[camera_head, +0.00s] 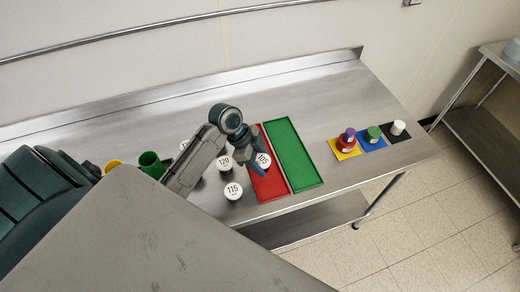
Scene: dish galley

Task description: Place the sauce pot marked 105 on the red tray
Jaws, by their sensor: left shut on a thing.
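The sauce pot marked 105 (264,160) has a round white lid with dark print. My left gripper (254,163) is shut on it from its left side. The pot shows over the upper middle of the red tray (271,187), a long narrow tray on the steel counter. I cannot tell whether the pot touches the tray. My left wrist and fingers hide part of the pot and the tray's left edge. My right gripper is not in view.
Pots marked 120 (224,163) and 115 (233,191) stand left of the red tray. A green tray (294,158) lies along its right side. Green (150,165) and yellow cups stand left. Small containers stand on yellow, blue and black mats at right.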

